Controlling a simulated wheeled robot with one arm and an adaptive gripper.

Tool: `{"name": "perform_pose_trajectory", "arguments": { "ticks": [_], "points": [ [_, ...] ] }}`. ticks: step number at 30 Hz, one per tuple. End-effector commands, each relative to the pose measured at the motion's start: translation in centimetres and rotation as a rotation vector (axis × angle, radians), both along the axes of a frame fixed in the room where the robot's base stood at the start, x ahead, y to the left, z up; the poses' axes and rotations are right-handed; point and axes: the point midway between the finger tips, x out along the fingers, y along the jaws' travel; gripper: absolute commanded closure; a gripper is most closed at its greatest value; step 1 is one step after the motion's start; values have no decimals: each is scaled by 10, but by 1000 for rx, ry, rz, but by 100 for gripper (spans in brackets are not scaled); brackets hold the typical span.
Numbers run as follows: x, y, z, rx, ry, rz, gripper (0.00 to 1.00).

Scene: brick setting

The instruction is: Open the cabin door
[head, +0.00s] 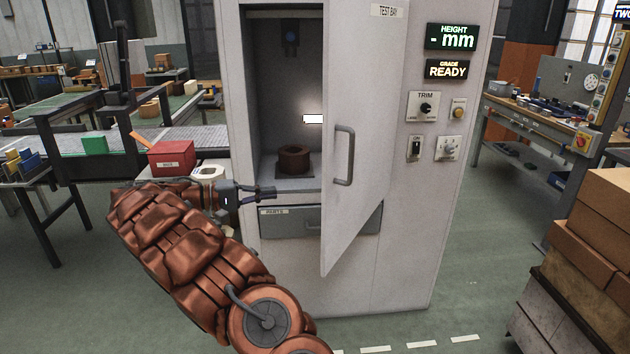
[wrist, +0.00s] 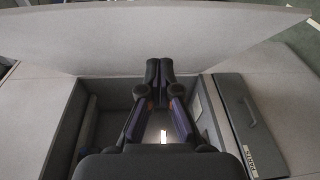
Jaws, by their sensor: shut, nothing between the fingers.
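The cabin door (head: 375,75) is a light grey panel on the test bay cabinet (head: 450,195), standing partly open and hinged at its right side. Its grey bar handle (head: 344,157) is on the outer face. My gripper (head: 270,192) is shut and empty in front of the cabinet opening, left of the door's free edge. In the wrist view the shut fingertips (wrist: 159,70) point toward the door panel (wrist: 180,35); whether they touch it I cannot tell. The handle does not show in the wrist view.
A brown ring-shaped part (head: 294,159) sits inside the cabin. A grey drawer (head: 295,222) is below the opening. A red bin (head: 172,158) and a conveyor (head: 70,140) stand at left. The floor in front is clear.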

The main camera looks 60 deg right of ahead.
Motion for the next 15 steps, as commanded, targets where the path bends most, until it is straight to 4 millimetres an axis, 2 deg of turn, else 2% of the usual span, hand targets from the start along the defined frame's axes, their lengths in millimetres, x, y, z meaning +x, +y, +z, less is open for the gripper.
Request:
{"name": "perform_pose_trajectory", "arguments": {
  "ticks": [6,15],
  "points": [
    [17,-10,0,-62,-3,7,100],
    [15,-16,-3,-75,-6,3,100]
  ]
}}
